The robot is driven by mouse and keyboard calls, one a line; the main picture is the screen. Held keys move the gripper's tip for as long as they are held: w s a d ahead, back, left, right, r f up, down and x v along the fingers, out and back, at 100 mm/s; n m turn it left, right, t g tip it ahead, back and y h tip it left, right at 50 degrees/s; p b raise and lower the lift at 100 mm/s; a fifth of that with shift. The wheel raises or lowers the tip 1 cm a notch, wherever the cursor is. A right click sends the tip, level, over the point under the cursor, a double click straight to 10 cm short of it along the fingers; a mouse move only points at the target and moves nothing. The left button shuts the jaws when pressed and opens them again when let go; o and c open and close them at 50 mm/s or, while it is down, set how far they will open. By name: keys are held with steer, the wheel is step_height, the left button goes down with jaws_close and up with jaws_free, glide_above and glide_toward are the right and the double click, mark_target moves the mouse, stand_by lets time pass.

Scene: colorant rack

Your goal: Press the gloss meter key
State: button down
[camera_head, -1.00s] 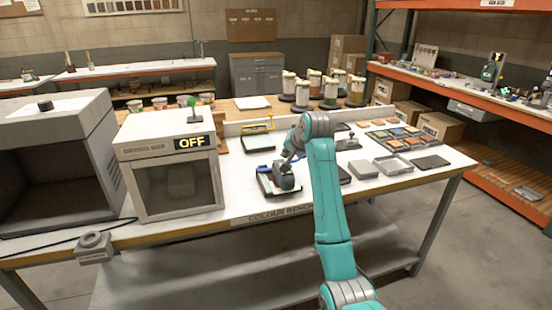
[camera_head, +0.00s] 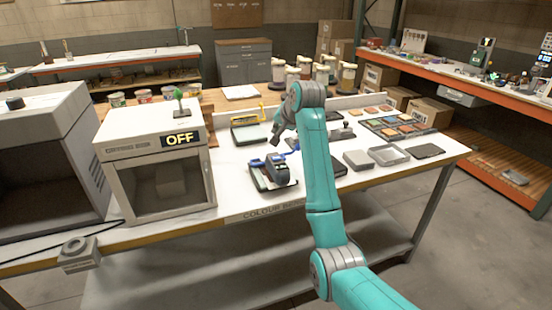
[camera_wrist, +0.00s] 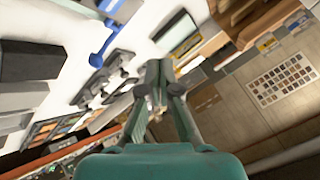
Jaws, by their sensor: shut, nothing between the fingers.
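The gloss meter appears to be the dark grey block-shaped device (camera_head: 276,170) on a dark panel (camera_head: 262,184) near the bench's front edge. Blue parts show behind it. Its key is too small to make out. My gripper (camera_head: 275,142) is raised behind and above the device, apart from it, in the head view. In the wrist view my gripper (camera_wrist: 158,66) has its fingers together with nothing between them. That view looks sideways across the bench, and I cannot pick out the meter in it with certainty.
A white cabinet (camera_head: 154,140) marked OFF stands left of the device. A yellow-handled tray (camera_head: 250,133) lies behind it. Grey blocks and trays (camera_head: 389,155) and colour samples (camera_head: 398,127) lie to the right. Lidded jars (camera_head: 304,66) stand at the back.

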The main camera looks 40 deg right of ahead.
mark_target(277, 159)
steer(key=shift+f, duration=3.6)
steer(key=shift+f, duration=0.15)
steer(key=shift+f, duration=0.3)
steer(key=shift+f, duration=0.35)
steer(key=shift+r, duration=0.8)
steer(key=shift+r, duration=2.5)
